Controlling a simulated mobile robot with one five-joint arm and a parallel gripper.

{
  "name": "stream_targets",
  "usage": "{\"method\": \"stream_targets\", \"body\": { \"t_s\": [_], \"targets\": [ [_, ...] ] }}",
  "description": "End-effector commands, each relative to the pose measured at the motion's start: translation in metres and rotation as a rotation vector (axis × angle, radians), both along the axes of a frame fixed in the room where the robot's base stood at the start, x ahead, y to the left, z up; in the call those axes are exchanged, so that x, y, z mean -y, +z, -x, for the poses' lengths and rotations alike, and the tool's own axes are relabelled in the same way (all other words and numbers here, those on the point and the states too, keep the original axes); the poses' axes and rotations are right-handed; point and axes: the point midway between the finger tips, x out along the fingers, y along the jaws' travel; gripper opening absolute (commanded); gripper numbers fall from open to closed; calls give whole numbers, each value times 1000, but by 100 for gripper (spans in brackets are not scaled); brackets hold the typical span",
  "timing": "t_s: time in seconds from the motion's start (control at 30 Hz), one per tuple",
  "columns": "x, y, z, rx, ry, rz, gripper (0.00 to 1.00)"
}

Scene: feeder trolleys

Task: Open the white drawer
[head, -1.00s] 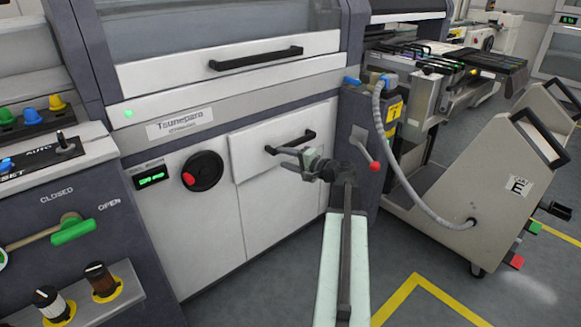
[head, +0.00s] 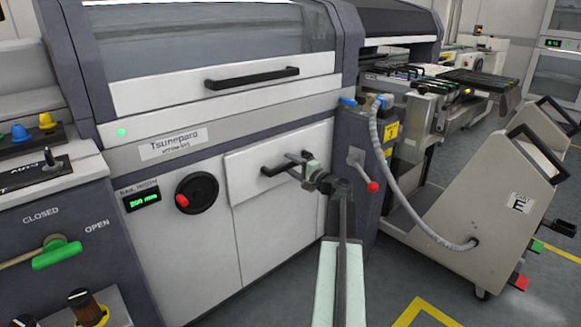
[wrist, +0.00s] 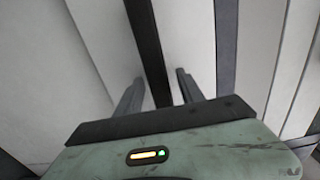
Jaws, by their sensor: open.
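The white drawer (head: 285,205) is a white panel low on the machine's front, with a black bar handle (head: 270,170). Its front looks closed, standing slightly proud of the machine face. My gripper (head: 291,160) is at the right part of this handle. In the wrist view my gripper (wrist: 158,78) is open, with one finger on each side of the dark handle bar (wrist: 145,40). The bar runs between the fingers, nearer the right one at its lower end. I cannot tell whether either finger touches it.
Above is a hinged cover with another black handle (head: 252,78). A black hand wheel (head: 197,193) is left of the drawer. A red-knobbed lever (head: 373,187) and grey hose (head: 396,190) are right of my arm. A feeder trolley (head: 480,200) stands farther right.

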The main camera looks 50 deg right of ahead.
Motion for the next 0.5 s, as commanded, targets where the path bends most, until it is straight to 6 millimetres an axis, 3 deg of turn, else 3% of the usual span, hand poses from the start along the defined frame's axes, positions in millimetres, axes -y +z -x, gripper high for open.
{"method": "stream_targets", "body": {
  "t_s": [0.17,0.3,0.33,0.5],
  "targets": [
    [0,0,1,0,-1,0,43],
    [0,0,1,0,-1,0,4],
    [0,0,1,0,-1,0,0],
    [0,0,1,0,-1,0,0]
  ]
}}
